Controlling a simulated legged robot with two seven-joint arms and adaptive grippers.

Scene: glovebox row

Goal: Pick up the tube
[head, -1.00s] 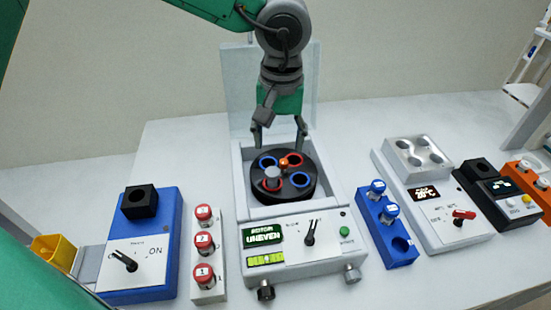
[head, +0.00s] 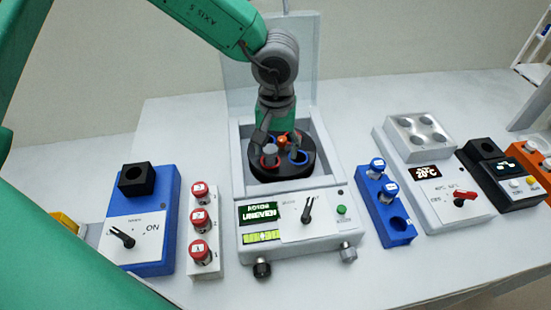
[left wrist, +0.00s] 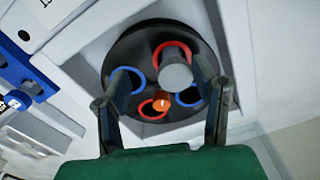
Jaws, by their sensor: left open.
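A tube with a grey top (head: 270,151) stands in a red-ringed hole of the black rotor (head: 285,171) in the open centrifuge. The tube also shows in the left wrist view (left wrist: 175,72), close to the right finger. My left gripper (head: 279,148) is open, pointing down over the rotor, with its fingers spread on either side of its middle. It also shows in the left wrist view (left wrist: 161,75). The tube is near one finger; I cannot tell whether they touch. The orange hub (head: 283,139) sits at the rotor's centre. My right gripper is not in view.
The raised centrifuge lid (head: 237,70) stands behind the arm. A white rack (head: 204,270) with red-capped tubes and a blue switch box (head: 155,262) are at left. A blue rack (head: 396,236) with blue-capped tubes and a white heater block (head: 450,205) are at right.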

